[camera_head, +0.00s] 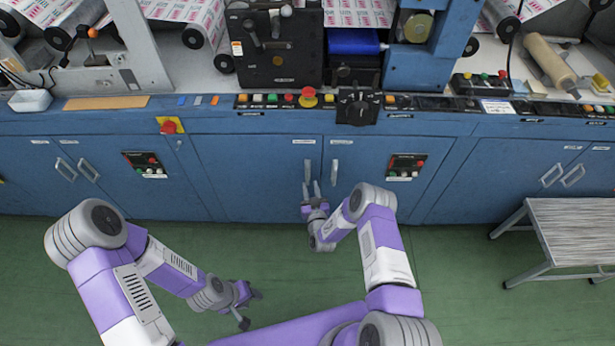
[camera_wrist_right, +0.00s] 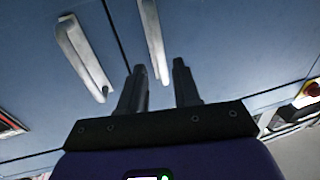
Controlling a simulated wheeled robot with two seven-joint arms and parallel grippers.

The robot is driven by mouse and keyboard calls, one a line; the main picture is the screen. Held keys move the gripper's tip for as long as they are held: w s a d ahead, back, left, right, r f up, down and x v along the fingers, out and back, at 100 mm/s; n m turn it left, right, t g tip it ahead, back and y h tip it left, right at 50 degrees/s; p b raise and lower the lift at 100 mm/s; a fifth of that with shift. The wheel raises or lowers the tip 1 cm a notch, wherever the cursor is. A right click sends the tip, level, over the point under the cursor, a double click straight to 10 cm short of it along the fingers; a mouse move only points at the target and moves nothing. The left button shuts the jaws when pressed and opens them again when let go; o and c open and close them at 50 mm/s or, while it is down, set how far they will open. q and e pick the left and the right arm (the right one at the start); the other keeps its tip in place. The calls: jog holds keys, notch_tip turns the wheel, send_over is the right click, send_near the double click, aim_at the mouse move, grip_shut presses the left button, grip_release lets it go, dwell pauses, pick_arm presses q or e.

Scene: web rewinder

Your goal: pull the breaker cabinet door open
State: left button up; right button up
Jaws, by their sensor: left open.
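The blue double-door cabinet has a left door (camera_head: 250,178) and a right door (camera_head: 372,172), both shut. I cannot read which label says breaker. The left door's upright handle (camera_head: 307,170) and the right door's handle (camera_head: 334,170) flank the seam. My right gripper (camera_head: 311,187) is at the lower part of the left door's handle. In the right wrist view, the open fingers (camera_wrist_right: 160,80) stand on either side of that handle's end (camera_wrist_right: 153,40); contact is unclear. The other handle (camera_wrist_right: 80,55) is beside them. My left gripper (camera_head: 250,309) is open and empty, low over the floor.
A control ledge with buttons and a red emergency stop (camera_head: 308,97) runs above the doors. Another red stop button (camera_head: 169,127) is at the left. A metal-legged bench (camera_head: 575,232) stands at the right. Green floor (camera_head: 455,285) is clear before the cabinet.

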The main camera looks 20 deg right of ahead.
aim_at(308, 178)
jog(key=w+b, duration=0.1)
jog(key=w, duration=0.3)
jog(key=shift+w+d+f, duration=0.1)
jog(key=shift+w+d, duration=0.05)
jog(key=shift+w, duration=0.05)
jog(key=shift+w+b, duration=0.45)
jog(key=shift+w, duration=0.3)
grip_shut()
